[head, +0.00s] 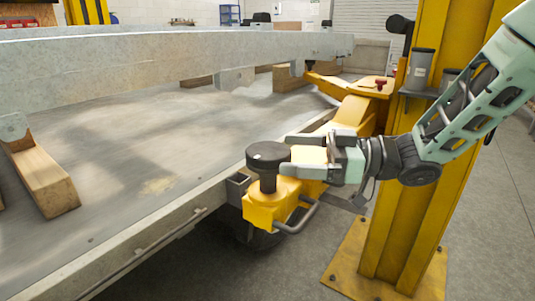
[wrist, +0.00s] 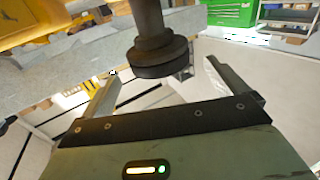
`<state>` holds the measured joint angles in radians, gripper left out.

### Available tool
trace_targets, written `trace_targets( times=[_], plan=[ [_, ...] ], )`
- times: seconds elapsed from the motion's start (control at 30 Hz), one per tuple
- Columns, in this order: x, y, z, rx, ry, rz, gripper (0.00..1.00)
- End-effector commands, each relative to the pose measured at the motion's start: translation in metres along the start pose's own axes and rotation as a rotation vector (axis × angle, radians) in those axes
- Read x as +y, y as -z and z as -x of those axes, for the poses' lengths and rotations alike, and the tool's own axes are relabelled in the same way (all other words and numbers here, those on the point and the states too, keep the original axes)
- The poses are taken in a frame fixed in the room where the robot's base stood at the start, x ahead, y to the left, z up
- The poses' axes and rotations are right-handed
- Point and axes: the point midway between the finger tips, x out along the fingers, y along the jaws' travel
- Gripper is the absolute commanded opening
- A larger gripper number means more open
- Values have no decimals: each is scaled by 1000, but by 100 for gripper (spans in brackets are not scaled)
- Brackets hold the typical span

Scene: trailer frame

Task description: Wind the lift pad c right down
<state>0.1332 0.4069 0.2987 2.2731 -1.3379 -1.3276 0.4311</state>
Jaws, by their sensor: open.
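The lift pad (head: 268,154) nearest me is a round black disc on a dark stem, upright at the end of a yellow lift arm (head: 270,208). I see no letter that marks it as c. My gripper (head: 289,154) is open and level, just right of the pad, its fingers pointing left at it. In the wrist view the pad (wrist: 160,58) shows between the tips of my open gripper (wrist: 161,70), with space on both sides. The jaws hold nothing. Whether a fingertip touches the pad I cannot tell.
A grey trailer frame (head: 170,68) lies at the left, over a grey platform (head: 130,150) with wooden blocks (head: 45,180). A yellow lift post (head: 400,190) stands close behind my wrist. A bent metal handle (head: 302,218) sticks out beside the arm's end. Open floor lies at the lower right.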

Motion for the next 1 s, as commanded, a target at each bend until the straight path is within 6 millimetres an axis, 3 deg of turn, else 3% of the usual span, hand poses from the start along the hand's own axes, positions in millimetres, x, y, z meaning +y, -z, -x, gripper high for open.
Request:
trace_targets(
  times=[0.1, 0.3, 0.73, 0.9, 1.0],
  plan=[
    [-1, -1, -23, 1, 3, 1, 98],
    [0, 0, -49, 0, 2, 1, 98],
    [0, 0, -57, 0, -1, 0, 98],
    [0, 0, -57, 0, -1, 0, 53],
    [0, 0, -57, 0, -1, 0, 53]
  ],
)
